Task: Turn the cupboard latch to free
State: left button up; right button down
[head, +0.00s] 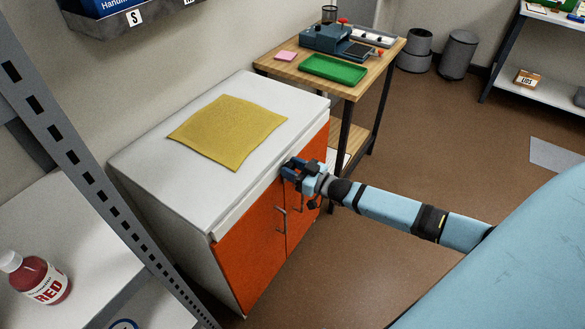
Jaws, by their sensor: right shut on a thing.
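The cupboard (172,225) is white with orange doors (247,250) and stands against the wall. Metal handles (281,221) show near the middle of its front. My right gripper (290,169) is at the top of the right-hand door, just under the cupboard's top edge. It is shut on the small cupboard latch there. The gripper's dark fingers hide the latch, so I cannot tell which way it is turned. The doors look closed. My left gripper is not in view.
A yellow cloth (228,131) lies on the cupboard top. Behind stands a wooden bench with a green tray (333,69). A grey metal rack post (85,180) and a shelf with a red bottle (38,279) are at left. The brown floor in front is open.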

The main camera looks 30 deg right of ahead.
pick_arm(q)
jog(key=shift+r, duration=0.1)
pick_arm(e)
jog(key=shift+n, duration=0.3)
jog(key=shift+n+p, duration=0.5)
jog(key=shift+n, duration=0.4)
jog(key=n, duration=0.2)
jog(key=shift+n, duration=0.4)
jog(key=n, duration=0.3)
jog(key=shift+s+a+f+n+p, duration=0.1)
jog(key=shift+n+p, duration=0.2)
jog(key=shift+p, duration=0.05)
jog(key=n, duration=0.4)
jog(key=shift+f+n+b, duration=0.1)
jog(key=shift+n+b, duration=0.2)
jog(key=n, duration=0.2)
jog(key=shift+n+b, duration=0.4)
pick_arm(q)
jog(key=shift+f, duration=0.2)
pick_arm(e)
jog(key=shift+n, duration=0.8)
